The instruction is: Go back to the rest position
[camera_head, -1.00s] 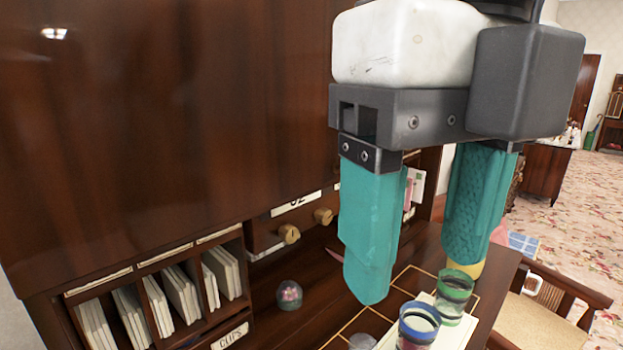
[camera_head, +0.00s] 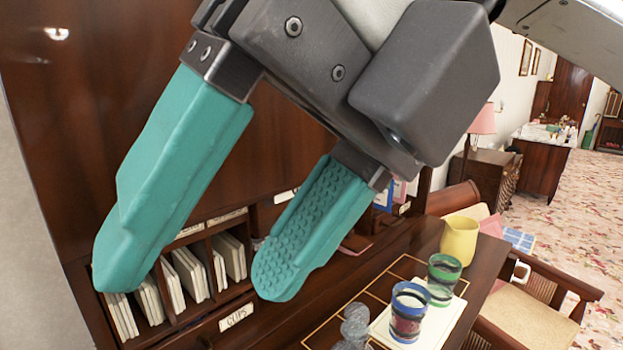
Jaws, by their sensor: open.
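My gripper (camera_head: 185,285) is large in the head view, with two teal fingers spread apart and pointing down and to the left. Nothing shows between the fingers. It hangs in front of the dark wooden cabinet, above the desk top (camera_head: 300,318). The fingers hide part of the cabinet's pigeonholes and drawers. It looks clear of the desk, though its exact distance from the cabinet cannot be told.
On the desk at right stand a blue-and-red banded glass (camera_head: 407,318), a green-rimmed glass (camera_head: 442,282) and a yellow jug (camera_head: 459,241). Pigeonholes (camera_head: 190,275) hold cards. A wooden chair (camera_head: 535,305) stands at right; floral carpet lies beyond.

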